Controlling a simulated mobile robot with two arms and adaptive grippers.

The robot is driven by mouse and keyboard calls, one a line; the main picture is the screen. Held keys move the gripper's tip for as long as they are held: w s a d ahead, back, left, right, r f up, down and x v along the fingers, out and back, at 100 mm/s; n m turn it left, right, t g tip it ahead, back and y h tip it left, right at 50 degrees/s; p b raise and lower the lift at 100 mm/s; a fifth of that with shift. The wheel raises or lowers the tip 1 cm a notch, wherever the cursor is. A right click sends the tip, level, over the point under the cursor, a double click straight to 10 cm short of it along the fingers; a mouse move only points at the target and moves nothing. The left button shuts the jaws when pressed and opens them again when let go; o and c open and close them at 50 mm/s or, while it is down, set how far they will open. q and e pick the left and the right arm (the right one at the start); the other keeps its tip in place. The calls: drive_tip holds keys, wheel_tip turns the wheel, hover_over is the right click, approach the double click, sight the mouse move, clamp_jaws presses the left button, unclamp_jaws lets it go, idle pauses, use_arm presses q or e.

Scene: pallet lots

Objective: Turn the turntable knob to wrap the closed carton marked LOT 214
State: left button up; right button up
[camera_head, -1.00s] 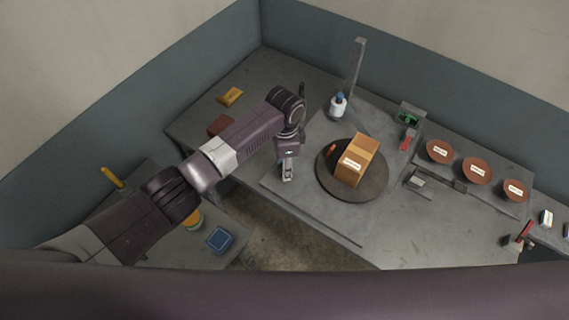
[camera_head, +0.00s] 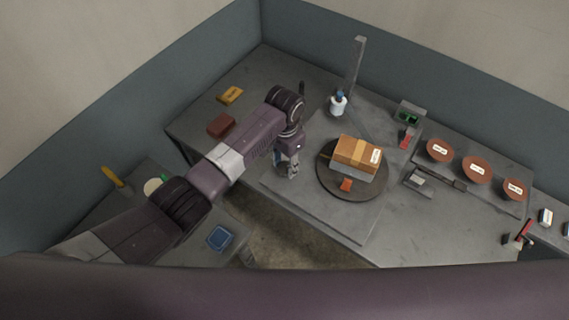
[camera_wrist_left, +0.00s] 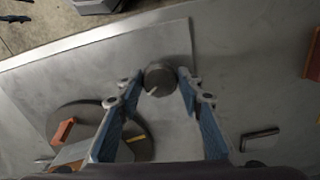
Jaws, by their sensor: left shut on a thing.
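The carton (camera_head: 352,150) is orange-brown with a white label on its right side; the lettering is too small to read. Its lower sides look grey. It sits on the dark round turntable (camera_head: 379,190), with a small orange-red block (camera_head: 346,185) at the front of the disc. My left gripper (camera_head: 293,170) is at the left of the turntable, low over the base plate. In the left wrist view its fingers (camera_wrist_left: 160,82) are shut on the dark round knob (camera_wrist_left: 160,78), which has a pale pointer line. My right gripper is not in view.
A post (camera_head: 357,65) and a white-blue bottle (camera_head: 338,104) stand behind the turntable. Several brown round dishes (camera_head: 477,169) with labels are at the right. A grey device (camera_head: 420,180) sits right of the turntable. A yellow block (camera_head: 231,95) and a dark red block (camera_head: 221,125) lie at the left.

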sight(285, 166)
use_arm(q)
drive_tip(key=shift+w+r, duration=0.15)
drive_tip(key=o, duration=1.2)
drive_tip(key=shift+c, duration=0.2)
wheel_tip(285, 166, up, 12)
idle(1.1)
